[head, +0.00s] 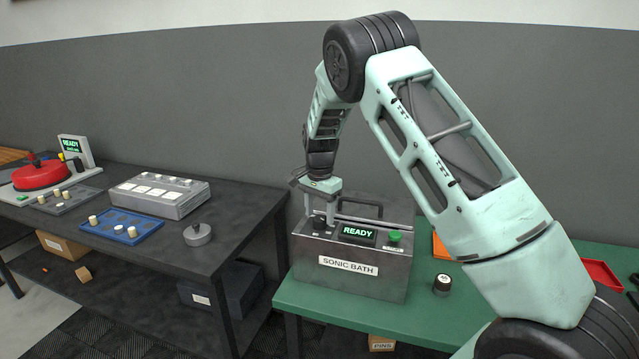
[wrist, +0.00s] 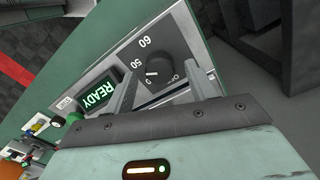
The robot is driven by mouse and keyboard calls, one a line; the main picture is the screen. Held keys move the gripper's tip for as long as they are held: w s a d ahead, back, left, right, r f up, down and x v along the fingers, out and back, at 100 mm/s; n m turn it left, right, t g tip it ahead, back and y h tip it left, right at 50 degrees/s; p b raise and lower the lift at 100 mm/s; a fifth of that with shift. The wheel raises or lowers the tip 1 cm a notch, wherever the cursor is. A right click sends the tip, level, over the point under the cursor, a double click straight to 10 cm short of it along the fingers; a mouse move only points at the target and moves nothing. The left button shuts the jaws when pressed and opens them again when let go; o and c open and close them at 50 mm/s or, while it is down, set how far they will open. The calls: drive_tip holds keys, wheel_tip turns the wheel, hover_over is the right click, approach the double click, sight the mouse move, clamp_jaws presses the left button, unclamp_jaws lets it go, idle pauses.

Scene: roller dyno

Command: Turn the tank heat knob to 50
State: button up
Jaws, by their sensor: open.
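The grey sonic bath (head: 350,275) stands on the green bench, with a lit READY display (head: 357,232) and a green button (head: 395,237). Its black heat knob (wrist: 159,71) shows in the wrist view, with printed 50 and 60 beside it. A small white mark sits on the knob's left side, roughly toward the 50; its exact setting is too small to read. My gripper (wrist: 163,78) is open, with one finger on each side of the knob; I cannot tell whether they touch it. In the head view my gripper (head: 325,212) points down over the panel's left part and partly hides the knob.
A dark table on the left holds a grey box with white pads (head: 158,195), a blue tray (head: 121,226) and a grey round weight (head: 197,234). A small black jar (head: 442,285) and a red tray (head: 602,274) are on the green bench.

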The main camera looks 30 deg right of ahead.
sight(320, 218)
wheel_tip(320, 218, up, 16)
drive_tip(key=b, duration=0.3)
idle(0.4)
